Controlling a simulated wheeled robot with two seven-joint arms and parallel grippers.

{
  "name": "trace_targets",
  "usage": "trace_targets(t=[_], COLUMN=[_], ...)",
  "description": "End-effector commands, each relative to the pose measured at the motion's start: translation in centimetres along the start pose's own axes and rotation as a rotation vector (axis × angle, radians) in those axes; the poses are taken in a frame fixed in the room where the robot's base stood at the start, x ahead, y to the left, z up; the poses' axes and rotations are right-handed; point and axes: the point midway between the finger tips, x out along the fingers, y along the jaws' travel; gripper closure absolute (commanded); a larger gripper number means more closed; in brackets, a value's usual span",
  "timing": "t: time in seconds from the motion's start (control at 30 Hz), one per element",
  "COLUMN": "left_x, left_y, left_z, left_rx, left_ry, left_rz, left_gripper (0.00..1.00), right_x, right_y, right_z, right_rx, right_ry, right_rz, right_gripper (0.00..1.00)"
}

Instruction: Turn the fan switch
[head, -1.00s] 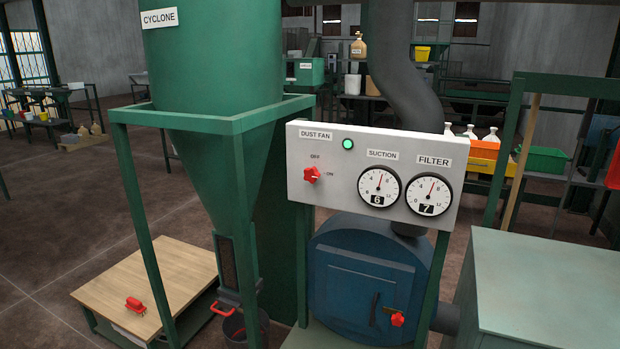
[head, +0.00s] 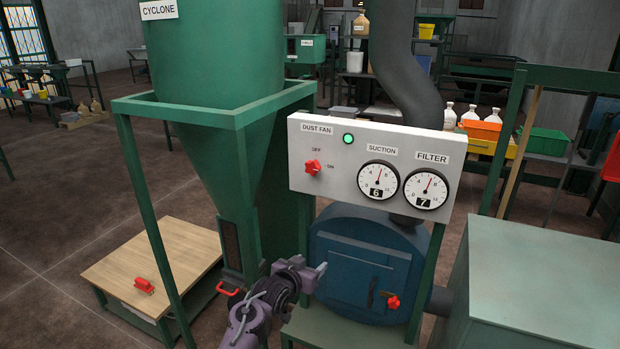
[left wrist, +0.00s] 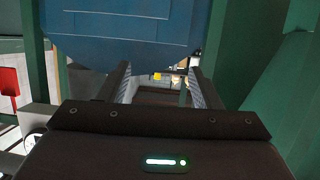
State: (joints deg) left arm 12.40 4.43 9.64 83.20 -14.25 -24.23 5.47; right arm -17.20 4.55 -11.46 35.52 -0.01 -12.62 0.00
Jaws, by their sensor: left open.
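The fan switch (head: 312,167) is a red knob on the pale control panel (head: 335,200), between the OFF and ON marks under the DUST FAN label. The green lamp (head: 348,139) beside that label is lit. My left gripper (head: 318,272) is in front of the machine, below the panel and apart from the knob. In the left wrist view its two fingers (left wrist: 160,88) stand apart with nothing between them, and the blue filter drum (left wrist: 120,30) is beyond them. The knob is not in the left wrist view. My right gripper is in no view.
The green cyclone (head: 215,60) and its frame stand left of the panel. The blue drum (head: 345,280) with a red handle is below it. A grey-green cabinet (head: 540,280) is at the right. A wooden-topped platform (head: 165,255) holds a red handle at the left.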

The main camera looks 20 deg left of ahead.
Motion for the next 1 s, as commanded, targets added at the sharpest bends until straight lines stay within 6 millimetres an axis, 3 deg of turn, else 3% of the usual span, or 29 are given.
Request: trace_targets(t=[0.03, 0.1, 0.2, 0.3, 0.47, 1.0], left_x=[-0.9, -2.3, -4.4, -5.8, -5.9, 0.4], left_y=[-0.7, -1.5, -2.4, -2.8, -3.1, -3.3], left_z=[-5.8, -11.6, -17.7, -20.9, -22.5, -24.5], left_rx=[0.002, 0.007, 0.014, 0.019, 0.019, 0.019], left_ry=[0.078, 0.163, 0.255, 0.307, 0.329, 0.327], left_rz=[-0.008, -0.017, -0.030, -0.037, -0.040, -0.040], left_gripper=[0.42, 0.42, 0.42, 0.42, 0.42, 0.42], right_x=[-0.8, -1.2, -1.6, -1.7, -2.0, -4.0], right_y=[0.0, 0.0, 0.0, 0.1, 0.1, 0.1], right_z=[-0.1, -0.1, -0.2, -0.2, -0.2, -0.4], right_rx=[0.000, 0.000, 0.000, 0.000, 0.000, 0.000], right_ry=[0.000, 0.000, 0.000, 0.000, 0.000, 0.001], right_rz=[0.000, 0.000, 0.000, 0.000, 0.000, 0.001], right_gripper=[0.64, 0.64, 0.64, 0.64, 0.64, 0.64])
